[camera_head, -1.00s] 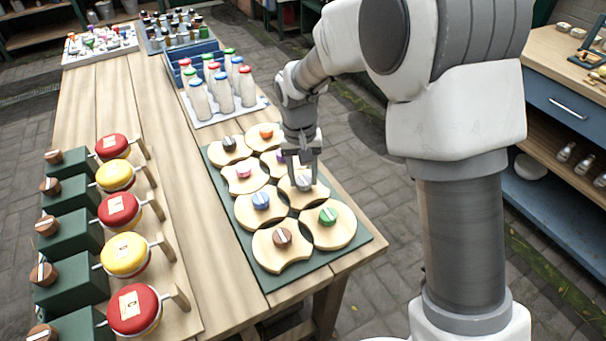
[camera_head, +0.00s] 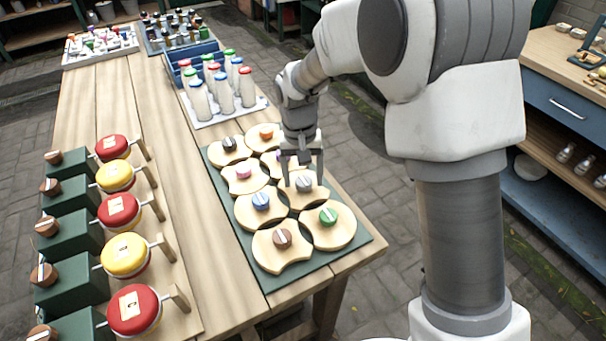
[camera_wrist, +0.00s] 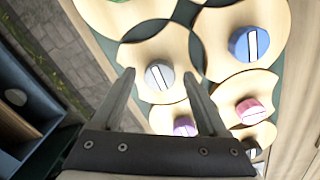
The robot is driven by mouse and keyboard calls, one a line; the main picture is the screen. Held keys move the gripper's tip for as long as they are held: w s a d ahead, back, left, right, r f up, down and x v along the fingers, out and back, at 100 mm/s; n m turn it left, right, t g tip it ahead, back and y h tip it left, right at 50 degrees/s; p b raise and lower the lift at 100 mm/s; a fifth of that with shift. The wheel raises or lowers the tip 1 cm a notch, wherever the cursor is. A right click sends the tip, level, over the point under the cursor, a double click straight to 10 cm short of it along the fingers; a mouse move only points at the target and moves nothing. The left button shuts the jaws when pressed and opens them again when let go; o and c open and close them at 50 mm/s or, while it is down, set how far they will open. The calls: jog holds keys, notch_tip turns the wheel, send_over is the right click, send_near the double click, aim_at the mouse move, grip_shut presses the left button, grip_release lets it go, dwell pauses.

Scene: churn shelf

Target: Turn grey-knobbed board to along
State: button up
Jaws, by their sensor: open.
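The grey-knobbed board (camera_head: 309,197) is a round wooden piece with scooped sides on the green mat (camera_head: 354,252). Its grey knob (camera_head: 304,184) carries a white stripe. In the wrist view the grey knob (camera_wrist: 160,75) shows just beyond my fingertips, its stripe slanted, and the board (camera_wrist: 140,53) lies around it. My gripper (camera_head: 302,180) is open above the board, with fingers pointing down at either side of the knob; in the wrist view the gripper (camera_wrist: 160,78) has nothing between its fingers. In the head view, I cannot tell how far the tips are above the board.
Neighbouring boards have a blue knob (camera_head: 261,200), green knob (camera_head: 328,216), brown knob (camera_head: 282,238) and pink knob (camera_head: 243,172), all close by. A purple knob (camera_wrist: 185,126) is near my fingers. Milk bottles (camera_head: 222,95) stand behind. Red and yellow drums (camera_head: 126,255) stand left.

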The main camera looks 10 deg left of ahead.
aim_at(299, 181)
jog(key=shift+r, duration=0.15)
notch_tip(299, 181, up, 17)
jog(key=p, duration=0.2)
jog(key=shift+a, duration=0.4)
jog(key=shift+s, duration=0.1)
jog(key=s+d+r+t+p, duration=0.1)
jog(key=s+d+r, duration=0.3)
jog(key=d, duration=0.3)
jog(key=s+d+r+t+p, duration=0.1)
jog(key=s+d+r, duration=0.35)
jog(key=d, duration=0.25)
jog(key=s+d+f+m+t+p, duration=0.1)
jog(key=s+d+t, duration=0.2)
jog(key=s+d, duration=0.5)
jog(key=s, duration=0.3)
jog(key=shift+s+d+m+y, duration=0.3)
jog(key=shift+s+d+m, duration=0.1)
